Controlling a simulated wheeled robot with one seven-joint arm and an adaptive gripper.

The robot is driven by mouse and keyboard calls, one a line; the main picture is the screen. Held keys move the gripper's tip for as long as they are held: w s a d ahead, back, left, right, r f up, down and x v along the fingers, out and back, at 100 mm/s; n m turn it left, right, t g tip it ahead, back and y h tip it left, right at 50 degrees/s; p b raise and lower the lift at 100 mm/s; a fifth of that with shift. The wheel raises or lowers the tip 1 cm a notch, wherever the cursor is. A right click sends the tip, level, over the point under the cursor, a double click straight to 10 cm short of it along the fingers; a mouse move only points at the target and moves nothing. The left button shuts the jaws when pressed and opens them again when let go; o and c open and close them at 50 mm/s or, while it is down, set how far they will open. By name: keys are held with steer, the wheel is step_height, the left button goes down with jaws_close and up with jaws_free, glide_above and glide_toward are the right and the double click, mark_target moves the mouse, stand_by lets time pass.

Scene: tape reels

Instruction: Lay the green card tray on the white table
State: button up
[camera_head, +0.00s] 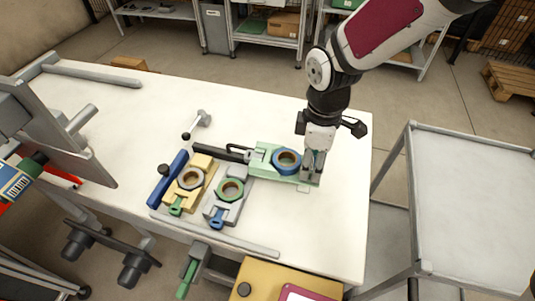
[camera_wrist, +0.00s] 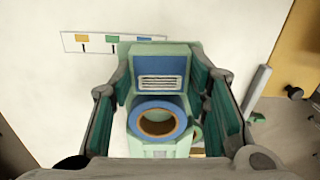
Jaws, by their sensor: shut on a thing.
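The pale green card tray (camera_head: 262,158) carries a blue reel (camera_head: 287,155) with a brown core. My gripper (camera_head: 313,172) is shut on the tray near its right end, above the right part of the white table (camera_head: 270,115). I cannot tell if the tray touches the tabletop or hangs just over it. In the wrist view, the green tray (camera_wrist: 125,60) sits between my two fingers, with the blue reel (camera_wrist: 158,120) and a slotted blue block on it. White tabletop (camera_wrist: 230,25) shows behind it.
A yellow tray (camera_head: 202,163) and a grey tray (camera_head: 233,205), each with a reel, lie left of the green one. A dark-handled tool (camera_head: 215,150) lies close behind them. A marked strip (camera_wrist: 110,42) is on the table. A grey side table (camera_head: 475,200) stands at right. The table's back is mostly clear.

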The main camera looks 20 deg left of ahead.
steer(key=s+a+f+n+b, duration=0.1)
steer(key=s+a+n, duration=0.2)
steer(key=s+n, duration=0.2)
steer(key=s+a+f+n, duration=0.1)
steer(key=s+a+n, duration=0.2)
steer(key=s+n, duration=0.3)
steer(key=s+a+f+n+b, duration=0.1)
steer(key=s+a+n, duration=0.2)
steer(key=s+n, duration=0.3)
steer(key=shift+s+a+f+b, duration=0.1)
steer(key=shift+s+a+b, duration=0.1)
steer(key=shift+a+b, duration=0.1)
glide_above(278, 188)
steer(key=shift+f, duration=0.75)
steer(key=shift+w+d+f+b, duration=0.1)
steer(key=shift+f+b, duration=0.2)
steer(key=shift+f, duration=1.55)
steer(key=o, duration=1.3)
